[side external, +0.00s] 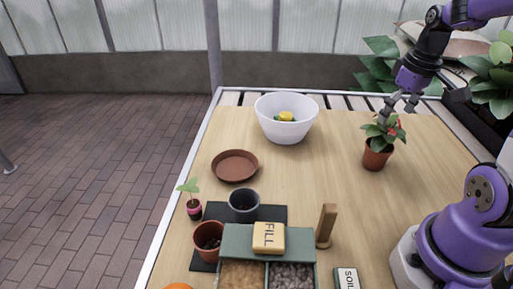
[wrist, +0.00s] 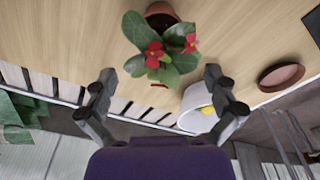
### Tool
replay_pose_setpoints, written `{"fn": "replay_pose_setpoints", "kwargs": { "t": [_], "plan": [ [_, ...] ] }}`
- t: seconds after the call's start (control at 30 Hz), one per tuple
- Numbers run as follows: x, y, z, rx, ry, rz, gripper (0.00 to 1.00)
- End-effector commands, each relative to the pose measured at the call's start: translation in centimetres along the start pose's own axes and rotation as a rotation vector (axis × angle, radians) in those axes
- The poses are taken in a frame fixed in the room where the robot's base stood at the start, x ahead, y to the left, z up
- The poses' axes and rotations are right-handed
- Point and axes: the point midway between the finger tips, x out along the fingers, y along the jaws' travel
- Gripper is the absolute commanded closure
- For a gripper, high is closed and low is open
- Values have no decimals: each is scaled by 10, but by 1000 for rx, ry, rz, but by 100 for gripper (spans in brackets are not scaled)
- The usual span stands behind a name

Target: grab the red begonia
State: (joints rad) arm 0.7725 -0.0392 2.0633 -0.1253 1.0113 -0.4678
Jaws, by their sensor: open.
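The red begonia (side external: 381,132) stands upright in a terracotta pot (side external: 377,158) at the right of the table, with green leaves and small red flowers. In the wrist view the begonia (wrist: 164,50) is just beyond and between the open fingers, its pot (wrist: 161,12) partly hidden by leaves at the top edge. My gripper (side external: 401,103) is just above and behind the plant in the side view, pointing down. It is open and empty; in the wrist view its fingers (wrist: 166,93) are spread wide. Whether a fingertip touches the leaves I cannot tell.
A white bowl (side external: 265,125) with a yellow item stands left of the begonia. A brown saucer (side external: 234,166), small pots (side external: 243,204), a seedling (side external: 194,209), a FILL block (side external: 269,237) and a wooden block (side external: 326,226) stand nearer. The table centre is clear.

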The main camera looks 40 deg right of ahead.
Motion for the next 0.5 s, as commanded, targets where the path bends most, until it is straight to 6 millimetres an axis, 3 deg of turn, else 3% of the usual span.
{"fn": "replay_pose_setpoints", "kwargs": {
  "t": [0.2,0.5],
  "plan": [
    [36,0,1,1,-6,-4,0],
    [71,-1,1,1,-7,-4,0]
  ]
}}
